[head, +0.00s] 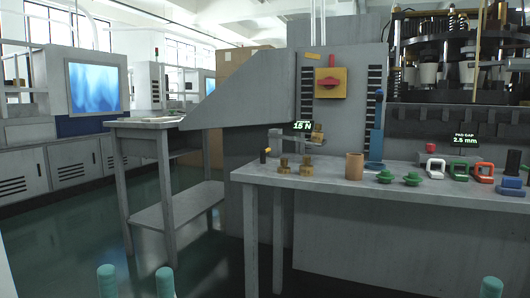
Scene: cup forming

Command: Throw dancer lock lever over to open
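No part carries a readable dancer lock label. Below the green 15 N readout (303,126) a thin horizontal arm (288,137) bears a brass weight (318,133). A small dark lever-like piece with an orange tip (265,155) stands near the table's left end; I cannot tell whether it is the lock lever. A tall blue handle (377,125) stands upright on the machine face. My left gripper (136,281) shows two teal fingertips, apart and empty, at the bottom left, far from these parts. One teal fingertip of my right gripper (491,287) shows at the bottom right; the rest is hidden.
The grey table (258,178) holds brass weights (295,169), a copper-coloured cup (354,166), green knobs (398,178) and coloured clamp-like pieces (460,170). A red-and-yellow switch (330,82) is on the machine panel. A side bench (140,123) stands left. Floor between them is clear.

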